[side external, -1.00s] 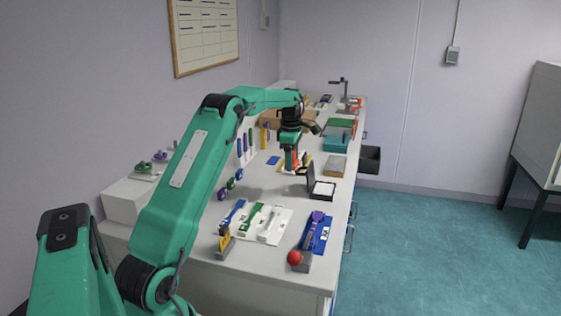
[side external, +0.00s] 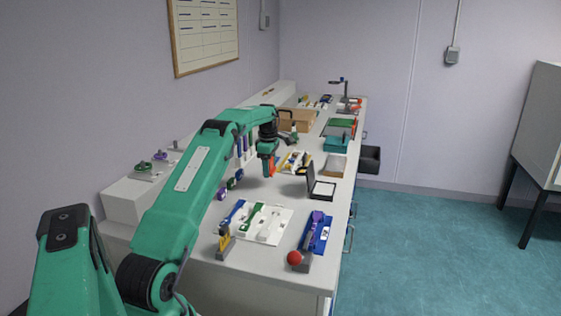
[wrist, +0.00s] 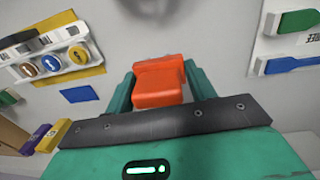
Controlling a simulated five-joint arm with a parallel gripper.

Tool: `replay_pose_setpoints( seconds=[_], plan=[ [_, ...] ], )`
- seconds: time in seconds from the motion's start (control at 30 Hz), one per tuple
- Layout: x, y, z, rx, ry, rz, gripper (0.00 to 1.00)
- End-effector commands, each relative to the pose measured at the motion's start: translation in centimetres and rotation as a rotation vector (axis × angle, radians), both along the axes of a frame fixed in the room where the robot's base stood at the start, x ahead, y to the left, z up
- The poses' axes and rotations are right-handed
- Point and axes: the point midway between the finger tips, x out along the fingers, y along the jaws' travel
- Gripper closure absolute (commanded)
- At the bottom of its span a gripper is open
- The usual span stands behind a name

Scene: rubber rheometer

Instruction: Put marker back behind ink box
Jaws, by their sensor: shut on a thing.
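My gripper (side external: 268,168) is shut on an orange-red piece (side external: 274,167), which I take to be the marker. It is held above the bench, near the middle, left of the open black box. In the wrist view the orange-red piece (wrist: 160,85) sits between the two green fingers; its lower part is hidden. An open black box with a white pad (side external: 323,190) stands on the bench to the right of my gripper, its lid upright; I take it to be the ink box. The bench just behind the lid is partly hidden.
A white tray with green and blue tools (side external: 270,232) lies nearer the camera. A blue mat with a purple tool (side external: 322,225) and a red ball (side external: 294,258) are at the front right. A white holder with coloured discs (wrist: 52,60) lies close by.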

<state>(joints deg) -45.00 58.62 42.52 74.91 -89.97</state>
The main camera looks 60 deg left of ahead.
Motion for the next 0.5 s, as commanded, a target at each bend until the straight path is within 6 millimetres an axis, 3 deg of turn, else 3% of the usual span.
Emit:
replay_pose_setpoints(
  seconds=[0.17, 0.5],
  plan=[
    [0.0, 0.0, -0.2, 0.0, 0.0, 0.0, 0.6],
    [0.0, 0.0, -3.5, -0.001, 0.001, 0.0, 0.6]
  ],
)
